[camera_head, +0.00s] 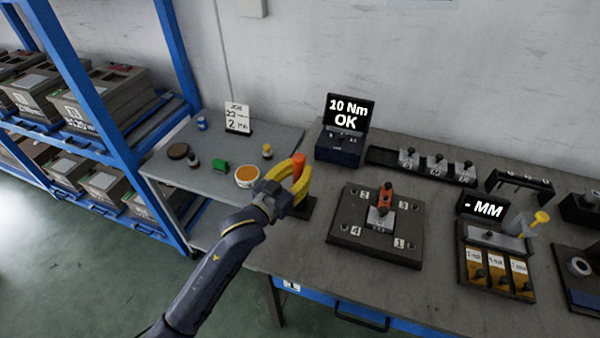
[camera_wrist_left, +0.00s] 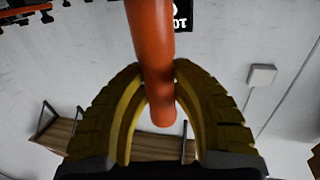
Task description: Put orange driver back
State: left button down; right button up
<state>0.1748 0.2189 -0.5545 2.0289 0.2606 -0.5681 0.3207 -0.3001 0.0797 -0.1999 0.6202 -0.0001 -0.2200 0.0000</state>
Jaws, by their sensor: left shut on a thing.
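The orange driver (camera_head: 299,165) is an orange cylinder held upright between the yellow fingers of my left gripper (camera_head: 292,183). In the left wrist view the orange driver (camera_wrist_left: 153,60) runs from the top edge down between the two fingertips of my left gripper (camera_wrist_left: 160,85), which touch it on both sides. In the head view the gripper is above a small dark stand (camera_head: 302,208) at the left edge of the workbench. Whether the driver's lower end touches the stand is hidden by the gripper. My right gripper is in neither view.
A tool display reading "10 Nm OK" (camera_head: 345,125) stands behind. A dark fixture plate (camera_head: 345,232) with a red and grey part (camera_head: 382,212) lies to the right. On the left side table are a tub of orange contents (camera_head: 247,176), a green block (camera_head: 220,167) and small jars.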

pick_arm(q)
jog(key=shift+f, duration=0.7)
jog(key=c, duration=1.2)
grip_release()
jog(key=v, duration=1.2)
jog(key=shift+a, duration=0.1)
